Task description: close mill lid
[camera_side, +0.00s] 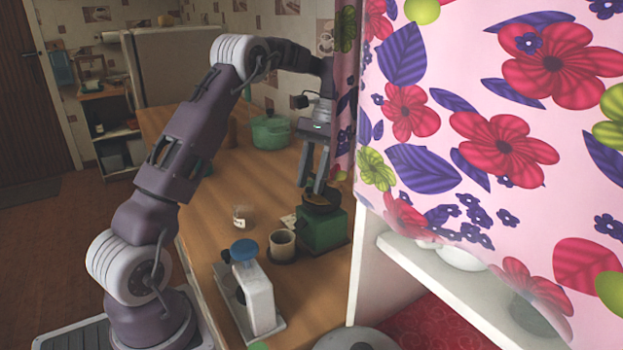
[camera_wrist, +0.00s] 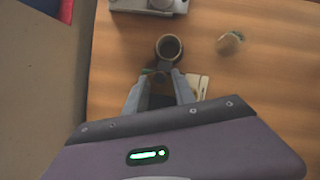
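The mill (camera_side: 321,230) is a green box with a dark, round top (camera_side: 321,203), standing on the wooden counter beside the patterned curtain. My gripper (camera_side: 313,190) points down just above the mill's top, with its two fingers apart. I cannot tell whether the fingertips touch the top. In the wrist view, my gripper (camera_wrist: 161,75) shows open fingers on either side of the dark mill parts (camera_wrist: 160,78), partly hidden between them. I cannot make out the lid's position clearly.
A cup (camera_side: 282,241) on a dark saucer, a small jar (camera_side: 240,217) and a white appliance with a blue knob (camera_side: 258,290) stand nearby. A green pot (camera_side: 270,132) is farther back. A floral curtain (camera_side: 470,130) hangs close on the right. The counter's left middle is clear.

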